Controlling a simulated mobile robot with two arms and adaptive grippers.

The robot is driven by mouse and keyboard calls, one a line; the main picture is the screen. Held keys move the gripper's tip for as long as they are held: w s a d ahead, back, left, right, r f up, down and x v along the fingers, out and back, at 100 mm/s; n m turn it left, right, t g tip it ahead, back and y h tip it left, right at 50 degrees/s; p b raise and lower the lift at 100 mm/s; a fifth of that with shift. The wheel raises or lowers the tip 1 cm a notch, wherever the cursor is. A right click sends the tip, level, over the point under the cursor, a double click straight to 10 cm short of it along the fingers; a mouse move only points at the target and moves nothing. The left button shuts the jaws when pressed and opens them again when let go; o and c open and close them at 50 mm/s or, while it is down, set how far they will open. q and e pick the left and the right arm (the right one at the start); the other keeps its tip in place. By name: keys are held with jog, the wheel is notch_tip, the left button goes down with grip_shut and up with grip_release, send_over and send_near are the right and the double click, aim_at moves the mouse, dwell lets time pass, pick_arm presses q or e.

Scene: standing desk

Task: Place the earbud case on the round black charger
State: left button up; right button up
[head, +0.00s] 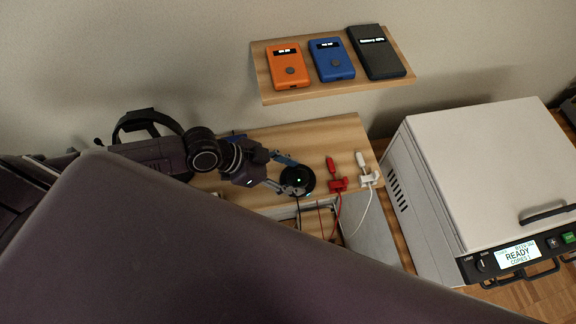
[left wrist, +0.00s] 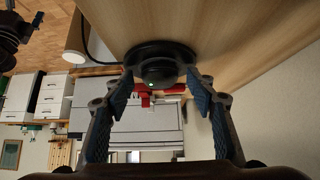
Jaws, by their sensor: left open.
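The round black charger (head: 310,186) lies on the wooden desk near its front edge. In the left wrist view the charger (left wrist: 160,50) is a wide black disc. A small dark rounded earbud case (left wrist: 158,72) with a green light appears to rest on it; in the head view the case (head: 297,179) is partly hard to tell from the black disc. My left gripper (head: 292,175) is open, its fingers on either side of the case. In the left wrist view both blue-padded fingers (left wrist: 160,78) show gaps to the case. My right gripper is not in view.
A red clip (head: 338,184) and a white clip (head: 369,179) with cables stand right of the charger. Headphones (head: 146,122) are behind my left arm. A shelf (head: 330,90) holds orange, blue and black devices. A large white machine (head: 480,170) stands at right.

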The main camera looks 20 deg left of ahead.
pick_arm(q)
jog(key=shift+s+a+r, duration=0.15)
jog(key=shift+a+r, duration=0.2)
jog(key=b+v, duration=0.1)
jog(key=v, duration=1)
jog(key=shift+r+b, duration=0.15)
jog(key=shift+b, duration=0.2)
jog(key=shift+s+d, duration=0.1)
